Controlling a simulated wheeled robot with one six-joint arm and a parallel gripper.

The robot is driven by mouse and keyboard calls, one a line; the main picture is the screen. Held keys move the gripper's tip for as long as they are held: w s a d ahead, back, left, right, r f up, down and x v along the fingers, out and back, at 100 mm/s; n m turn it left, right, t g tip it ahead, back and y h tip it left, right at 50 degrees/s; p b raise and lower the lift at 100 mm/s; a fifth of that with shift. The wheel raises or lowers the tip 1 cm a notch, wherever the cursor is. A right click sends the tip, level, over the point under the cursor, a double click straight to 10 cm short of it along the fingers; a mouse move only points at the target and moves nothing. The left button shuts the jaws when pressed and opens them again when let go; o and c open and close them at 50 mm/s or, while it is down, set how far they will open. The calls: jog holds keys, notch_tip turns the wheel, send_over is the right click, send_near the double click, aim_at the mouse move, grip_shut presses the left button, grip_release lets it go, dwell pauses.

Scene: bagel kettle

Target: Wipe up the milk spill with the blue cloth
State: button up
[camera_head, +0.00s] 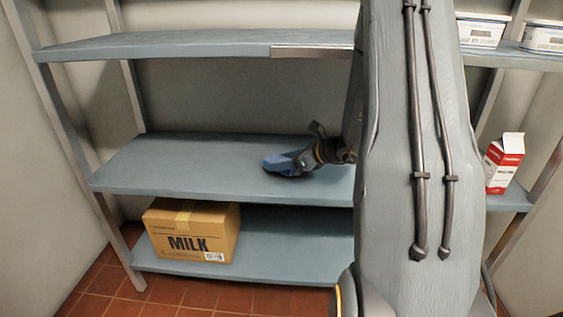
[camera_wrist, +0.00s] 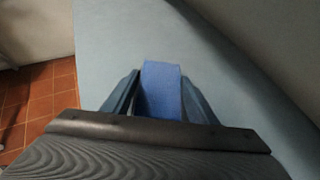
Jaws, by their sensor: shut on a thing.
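My gripper (camera_head: 288,163) is low over the middle shelf (camera_head: 180,165), near its centre. In the wrist view my gripper (camera_wrist: 160,98) is shut on the blue cloth (camera_wrist: 161,85), which shows between the two fingers. The cloth also shows as a blue patch (camera_head: 277,162) at the gripper's tip in the head view. It looks at or just above the shelf surface; I cannot tell if it touches. No milk spill is visible on the bare shelf in either view. My arm hides the right part of the middle shelf.
A red and white carton (camera_head: 504,162) stands at the right end of the middle shelf. A cardboard box marked MILK (camera_head: 192,230) sits on the bottom shelf. The middle shelf's left part is clear.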

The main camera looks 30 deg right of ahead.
aim_at(303, 174)
jog(key=shift+f+b, duration=0.7)
jog(key=shift+f, duration=0.3)
jog(key=shift+s+d, duration=0.1)
jog(key=shift+s+d+r+p, duration=0.1)
jog(key=shift+s+d+p, duration=0.2)
jog(key=shift+s+d, duration=0.25)
jog(key=shift+s+d+r+p, duration=0.1)
jog(key=shift+s+d+p, duration=0.2)
jog(key=shift+d, duration=0.45)
jog(key=shift+s+d+f+p, duration=0.1)
jog(key=shift+s+d+p, duration=0.1)
jog(key=shift+s+d, duration=0.5)
jog(key=shift+s+d+f+p, duration=0.15)
jog(key=shift+s+d, duration=0.3)
jog(key=shift+d, duration=0.45)
jog(key=shift+r, duration=0.1)
jog(key=shift+w, duration=0.1)
jog(key=shift+w+a+r, duration=0.1)
jog(key=shift+w+a, duration=0.4)
jog(key=shift+a, duration=0.3)
jog(key=shift+w+a, duration=0.5)
jog(key=shift+a, duration=0.25)
jog(key=shift+w+a+b, duration=0.3)
jog(key=shift+w+a, duration=0.2)
jog(key=shift+a, duration=0.25)
jog(key=shift+w+a+b, duration=0.25)
jog(key=shift+w+a, duration=0.25)
jog(key=shift+a, duration=0.2)
